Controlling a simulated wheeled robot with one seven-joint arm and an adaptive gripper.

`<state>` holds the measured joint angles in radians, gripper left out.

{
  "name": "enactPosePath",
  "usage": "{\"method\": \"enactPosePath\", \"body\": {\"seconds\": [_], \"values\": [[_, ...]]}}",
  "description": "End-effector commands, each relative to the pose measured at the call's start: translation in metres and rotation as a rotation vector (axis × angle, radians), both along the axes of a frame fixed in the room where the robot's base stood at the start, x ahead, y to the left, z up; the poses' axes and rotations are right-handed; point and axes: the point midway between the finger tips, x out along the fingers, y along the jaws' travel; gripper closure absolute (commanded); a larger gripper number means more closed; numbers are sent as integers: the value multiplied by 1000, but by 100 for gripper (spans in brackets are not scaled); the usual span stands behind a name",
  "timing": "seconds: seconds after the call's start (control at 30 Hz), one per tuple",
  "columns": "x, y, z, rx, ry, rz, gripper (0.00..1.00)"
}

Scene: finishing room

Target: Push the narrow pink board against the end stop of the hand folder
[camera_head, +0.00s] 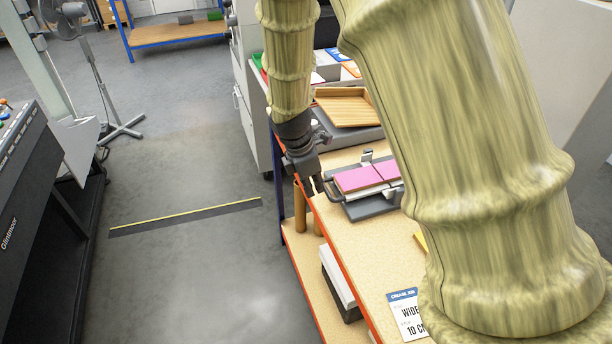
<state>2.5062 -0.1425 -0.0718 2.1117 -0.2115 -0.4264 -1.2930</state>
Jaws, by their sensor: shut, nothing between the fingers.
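The hand folder (372,210) is a grey device on the bench, with a dark handle loop at its left side and a metal upright at its back. Pink board lies on it in a left part (357,179) and a right part (387,170), split by a thin line. My arm covers the folder's right side, so I cannot tell the boards' full widths or see the end stop clearly. My gripper (315,188) is shut and empty, pointing down just left of the folder by the bench edge. I cannot tell whether it touches the handle loop.
The bench (362,250) has an orange front edge and bare room in front of the folder. A wooden tray (345,107) stands behind it. A printed card (408,315) lies near the front. Brown rolls (300,208) stand on the lower shelf. My arm hides the right.

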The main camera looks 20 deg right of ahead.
Motion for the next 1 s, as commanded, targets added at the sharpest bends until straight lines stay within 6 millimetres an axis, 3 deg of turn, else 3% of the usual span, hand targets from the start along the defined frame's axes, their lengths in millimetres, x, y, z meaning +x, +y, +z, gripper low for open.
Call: {"method": "enactPosePath", "body": {"seconds": [0.3,0.83,1.0], "values": [[-2,-33,1,0,1,1,100],[-2,-40,0,0,0,1,100],[-3,-54,1,1,0,0,100]]}}
